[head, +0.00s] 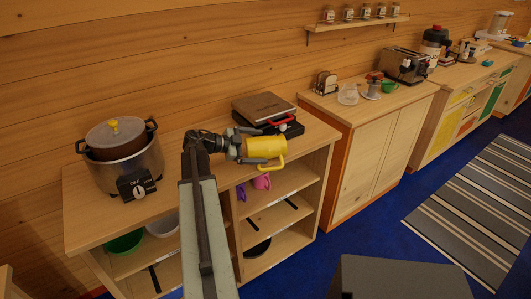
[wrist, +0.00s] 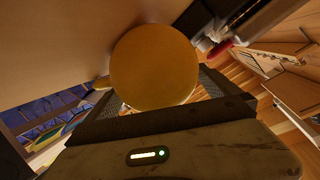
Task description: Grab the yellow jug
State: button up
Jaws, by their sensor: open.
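The yellow jug (head: 264,148) stands near the front edge of the wooden counter, with its handle (head: 270,164) towards the front. My gripper (head: 256,147) is open, with one finger on the far side of the jug and one on the near side. In the wrist view the jug (wrist: 155,67) is a large round yellow shape between the two dark fingers (wrist: 160,105). Whether the fingers touch it I cannot tell. Part of the jug is hidden by my gripper.
A dark flat appliance with a red handle (head: 281,121) sits just behind the jug. A pot cooker (head: 124,152) stands at the counter's left. Shelves below hold a pink item (head: 262,181) and a green bowl (head: 124,243). A toaster (head: 404,66) stands further right.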

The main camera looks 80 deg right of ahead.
jog(key=shift+s+d+f, duration=0.15)
jog(key=shift+s, duration=0.1)
jog(key=c, duration=2)
jog(key=shift+o, duration=0.2)
notch_tip(320, 180, up, 10)
jog(key=p, duration=1)
jog(key=shift+r, duration=0.25)
jog(key=shift+f, duration=0.15)
